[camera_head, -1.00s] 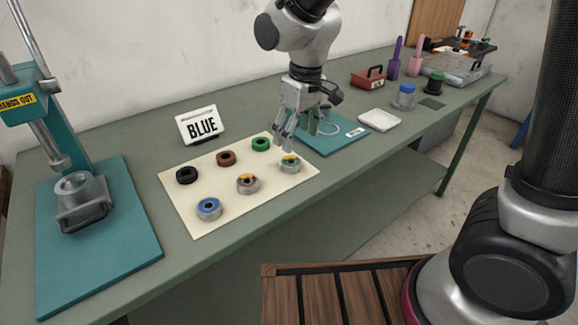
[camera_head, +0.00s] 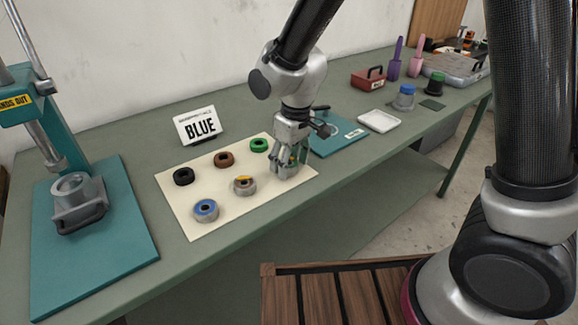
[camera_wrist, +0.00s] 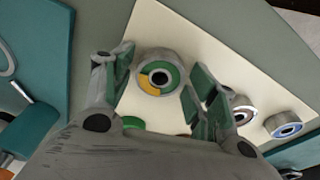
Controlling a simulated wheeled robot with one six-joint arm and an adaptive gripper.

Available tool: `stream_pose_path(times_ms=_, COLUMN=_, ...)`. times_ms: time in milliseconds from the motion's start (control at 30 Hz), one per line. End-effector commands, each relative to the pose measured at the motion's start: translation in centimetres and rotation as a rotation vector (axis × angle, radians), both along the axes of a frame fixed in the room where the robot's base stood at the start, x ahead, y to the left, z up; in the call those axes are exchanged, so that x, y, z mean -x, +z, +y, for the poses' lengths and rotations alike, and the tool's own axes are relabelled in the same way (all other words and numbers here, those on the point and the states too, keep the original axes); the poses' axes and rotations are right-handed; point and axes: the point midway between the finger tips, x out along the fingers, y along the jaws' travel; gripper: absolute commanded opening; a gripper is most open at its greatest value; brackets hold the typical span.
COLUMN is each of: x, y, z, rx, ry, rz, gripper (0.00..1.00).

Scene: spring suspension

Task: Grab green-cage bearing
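The green-cage bearing (camera_wrist: 142,68) is a silvery ring with a green face, a yellow-orange segment and a dark centre hole. It lies on the cream mat (camera_wrist: 215,25) in the wrist view. My gripper (camera_wrist: 161,72) is open, pointing down, with one finger on each side of the bearing; contact cannot be told. In the head view my gripper (camera_head: 289,172) is low over the mat's right end and mostly hides the bearing.
A yellow-marked bearing (camera_head: 245,190) and a blue bearing (camera_head: 206,214) lie left on the mat. Black (camera_head: 184,176), brown (camera_head: 224,159) and green (camera_head: 259,145) rings lie behind.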

Motion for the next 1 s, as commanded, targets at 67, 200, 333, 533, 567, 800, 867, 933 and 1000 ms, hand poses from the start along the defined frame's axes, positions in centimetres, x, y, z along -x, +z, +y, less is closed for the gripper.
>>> stream_pose_path(times_ms=67, x=0.0, y=0.0, z=0.0, rx=0.000, ry=0.000, rz=0.000, gripper=0.36)
stream_pose_path(times_ms=200, x=0.0, y=0.0, z=0.0, rx=0.000, ry=0.000, rz=0.000, gripper=0.16)
stream_pose_path(times_ms=333, x=0.0, y=0.0, z=0.0, rx=-0.001, ry=0.000, rz=-0.001, gripper=0.16)
stream_pose_path(times_ms=533, x=-0.1, y=1.2, z=0.1, rx=-0.003, ry=0.000, rz=-0.003, gripper=0.16)
stream_pose_path(times_ms=567, x=-0.1, y=1.7, z=0.1, rx=-0.004, ry=0.000, rz=-0.004, gripper=0.16)
stream_pose_path(times_ms=800, x=-0.1, y=6.8, z=0.1, rx=-0.004, ry=0.000, rz=-0.004, gripper=0.16)
stream_pose_path(times_ms=867, x=-0.1, y=7.8, z=0.0, rx=-0.003, ry=0.000, rz=-0.003, gripper=0.16)
stream_pose_path(times_ms=933, x=-0.1, y=8.8, z=-0.1, rx=-0.002, ry=-0.002, rz=-0.002, gripper=0.16)
stream_pose_path(times_ms=1000, x=-0.3, y=9.5, z=-0.4, rx=-0.002, ry=-0.012, rz=-0.001, gripper=0.16)
